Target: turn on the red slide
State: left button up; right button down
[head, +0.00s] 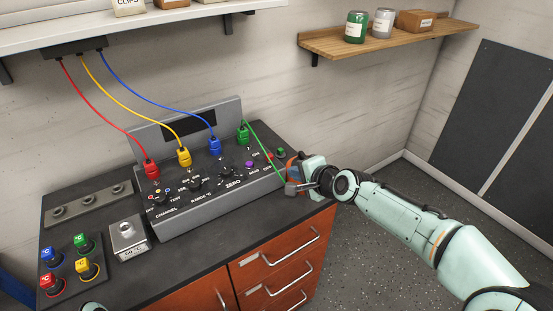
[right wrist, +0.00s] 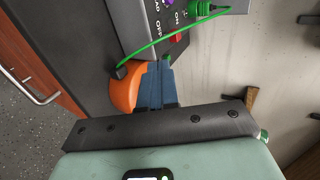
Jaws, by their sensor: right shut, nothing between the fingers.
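The console (head: 220,200) stands on the dark bench. A small red slide (head: 270,156) is at the right end of its sloped panel. In the right wrist view the red slide (right wrist: 177,38) sits between the ON and OFF labels, nearer the OFF label. My right gripper (head: 291,168) is at the right end of the console. In the right wrist view its blue-grey fingers (right wrist: 157,75) are shut with nothing between them, just short of the panel's edge by the OFF label. I cannot tell whether they touch anything.
An orange object (right wrist: 123,90) is beside my right fingers. A green cable (right wrist: 180,42) runs across the panel near them to a black end. Colored plugs and knobs fill the console. A metal box (head: 128,238) and colored caps are left. Open floor is right of the bench.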

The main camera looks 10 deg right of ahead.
aim_at(271, 160)
pick_arm(q)
jog(key=shift+w+r+p, duration=0.35)
jog(key=shift+r+p, duration=0.4)
jog(key=shift+r, duration=0.15)
jog(key=shift+w+r+p, duration=0.35)
jog(key=shift+r+p, duration=0.35)
jog(key=shift+r, duration=0.2)
pick_arm(e)
jog(key=shift+w+a+r+x, duration=0.15)
jog(key=shift+r+x, duration=0.15)
jog(key=shift+x, duration=1.35)
jog(key=shift+w+r+x, duration=0.15)
jog(key=shift+r+x, duration=0.15)
jog(key=shift+x, duration=1.3)
jog(key=shift+w+a+r+x, duration=0.15)
jog(key=shift+r+x, duration=0.15)
jog(key=shift+x, duration=1.35)
